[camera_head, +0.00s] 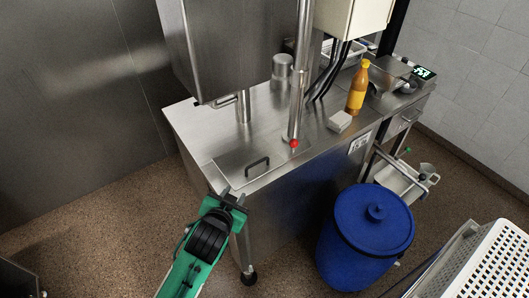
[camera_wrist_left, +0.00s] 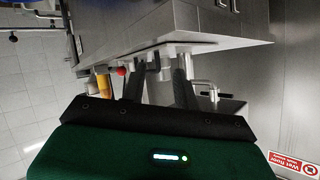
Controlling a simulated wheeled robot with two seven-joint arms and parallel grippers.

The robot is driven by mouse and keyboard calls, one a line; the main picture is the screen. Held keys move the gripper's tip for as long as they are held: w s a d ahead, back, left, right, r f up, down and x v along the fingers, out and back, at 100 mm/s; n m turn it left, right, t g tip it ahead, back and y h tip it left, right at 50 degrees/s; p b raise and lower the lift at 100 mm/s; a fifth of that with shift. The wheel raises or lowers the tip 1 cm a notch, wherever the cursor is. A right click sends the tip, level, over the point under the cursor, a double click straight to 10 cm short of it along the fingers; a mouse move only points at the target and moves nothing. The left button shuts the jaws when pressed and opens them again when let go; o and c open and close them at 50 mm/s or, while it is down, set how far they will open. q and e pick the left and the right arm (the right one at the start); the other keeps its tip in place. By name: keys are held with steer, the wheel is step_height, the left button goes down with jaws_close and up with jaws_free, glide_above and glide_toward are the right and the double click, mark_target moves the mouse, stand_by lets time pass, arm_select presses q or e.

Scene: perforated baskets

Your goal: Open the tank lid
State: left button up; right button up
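The tank lid (camera_head: 235,160) is a flat steel panel in the top of the steel tank (camera_head: 193,122), and it lies closed. My right gripper is not in view.
A steel pipe with a red knob (camera_head: 294,143) rises beside the lid. An orange bottle (camera_head: 357,88), a white block (camera_head: 339,121) and a steel cylinder (camera_head: 282,70) stand farther back. A blue barrel (camera_head: 365,240) and a white perforated basket (camera_head: 490,265) are at right.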

arm_select(q)
steer(key=w+d+r+m+t+h, duration=0.2)
steer(key=d+r+m+h, duration=0.35)
steer(key=d+r, duration=0.45)
steer(key=w+d+r+m+t+h, duration=0.2)
steer(key=d+r+m+h, duration=0.35)
steer(key=d+r, duration=0.4)
steer(key=s+d+r+m+g+h, duration=0.5)
steer(key=d+r+m+g+h, duration=0.25)
steer(key=m, duration=0.35)
steer(key=s+d+m+g, duration=0.4)
steer(key=d+m+g, duration=0.1)
steer(key=m+g, duration=0.3)
steer(key=m+y+p, duration=0.7)
steer(key=m+y, duration=0.4)
steer(key=y, duration=1.1)
glide_above(264, 169)
steer(key=shift+t, duration=0.35)
step_height(264, 169, down, 24)
steer(key=shift+r, duration=0.1)
steer(key=shift+w+a+f, duration=0.15)
steer(key=shift+f, duration=0.45)
